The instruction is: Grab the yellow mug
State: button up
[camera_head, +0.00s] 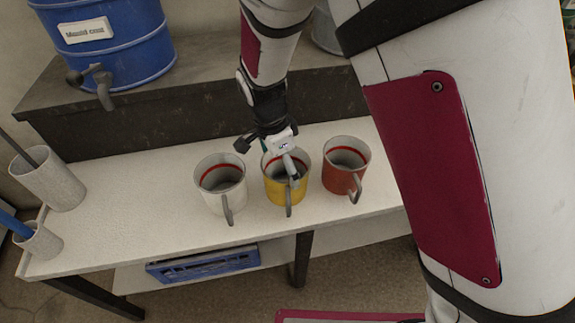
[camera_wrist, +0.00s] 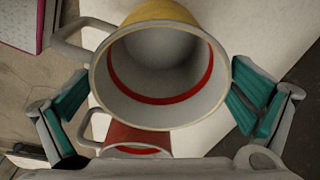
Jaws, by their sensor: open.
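The yellow mug (camera_head: 283,186) stands upright on the white table in the head view, between a white mug (camera_head: 226,186) and a red mug (camera_head: 345,168). Its grey handle points to the near edge. My gripper (camera_head: 282,165) is directly above and at its rim, pointing down. In the wrist view the yellow mug (camera_wrist: 163,13) shows its open mouth with a red inner line, and it looks empty. My gripper's green-padded fingers (camera_wrist: 160,106) are spread wide, one on each side of the mug. Whether either finger touches it I cannot tell.
The red mug (camera_wrist: 138,138) shows close to the yellow one in the wrist view. A blue barrel (camera_head: 110,45) with a tap stands on a dark raised shelf (camera_head: 190,112) behind. Two grey holders, one of them a tall cup (camera_head: 50,180), stand at the left.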

jog(key=f, duration=0.1)
jog(key=f+b, duration=0.1)
jog(key=f, duration=0.2)
jog(key=shift+w+d+f, duration=0.2)
jog(key=shift+d+f, duration=0.1)
jog(key=shift+f, duration=0.1)
jog(key=shift+c, duration=0.6)
jog(key=c, duration=1)
jog(key=shift+o, duration=0.2)
jog(key=shift+s, duration=0.1)
jog(key=shift+d+r, duration=0.1)
